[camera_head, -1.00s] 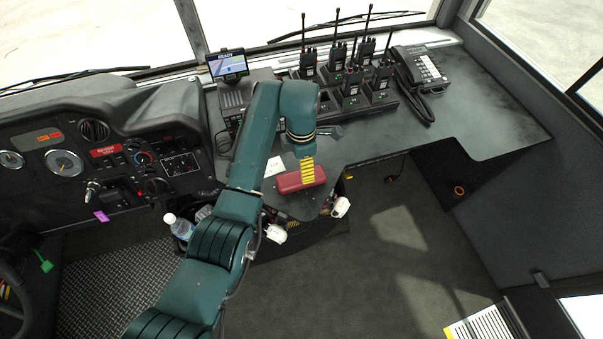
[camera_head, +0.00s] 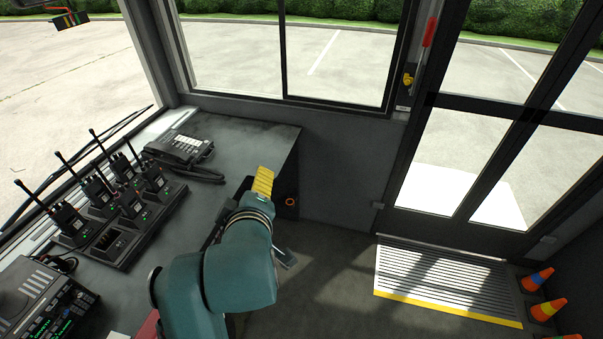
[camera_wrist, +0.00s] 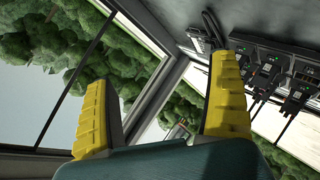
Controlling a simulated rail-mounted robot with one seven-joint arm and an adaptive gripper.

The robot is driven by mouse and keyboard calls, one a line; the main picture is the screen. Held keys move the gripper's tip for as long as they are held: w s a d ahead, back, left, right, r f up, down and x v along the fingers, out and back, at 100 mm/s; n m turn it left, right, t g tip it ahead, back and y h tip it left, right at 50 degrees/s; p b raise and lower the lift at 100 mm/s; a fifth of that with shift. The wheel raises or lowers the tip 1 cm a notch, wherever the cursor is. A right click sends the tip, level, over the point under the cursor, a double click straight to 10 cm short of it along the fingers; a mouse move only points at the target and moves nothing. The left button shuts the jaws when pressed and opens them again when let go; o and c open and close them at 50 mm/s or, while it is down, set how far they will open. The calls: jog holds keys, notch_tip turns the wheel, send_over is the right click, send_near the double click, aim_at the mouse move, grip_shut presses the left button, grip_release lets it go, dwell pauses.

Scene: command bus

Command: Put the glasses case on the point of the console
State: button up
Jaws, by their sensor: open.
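A sliver of the red glasses case (camera_head: 149,326) shows at the bottom of the head view, beside my arm. My arm hides most of it, and I cannot tell exactly how it rests there. My gripper (camera_head: 263,182) is raised over the right end of the console (camera_head: 245,138), well away from the case. In the wrist view my gripper (camera_wrist: 158,85) has its two yellow fingers spread wide, with nothing between them. The case does not show in the wrist view.
Several radios in a charger (camera_head: 118,236) and a desk phone (camera_head: 180,148) stand on the console. A radio unit (camera_head: 45,305) is at the lower left. Traffic cones (camera_head: 548,307) stand at the far right near the step (camera_head: 440,280). The floor between is clear.

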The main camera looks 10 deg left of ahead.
jog(key=s+d+r+m+t+h, duration=0.2)
jog(key=s+d+r+m+t, duration=0.3)
jog(key=d+r, duration=0.5)
jog(key=s+d+r+m+t+h, duration=0.3)
jog(key=s+d+r+m+t, duration=0.2)
jog(key=d, duration=0.9)
jog(key=s+r+m, duration=0.3)
jog(key=r+m, duration=0.2)
jog(key=shift+t, duration=0.3)
jog(key=shift+d, duration=0.1)
notch_tip(320, 180, up, 10)
jog(key=p, duration=1)
jog(key=shift+r+m, duration=0.15)
jog(key=shift+m, duration=0.15)
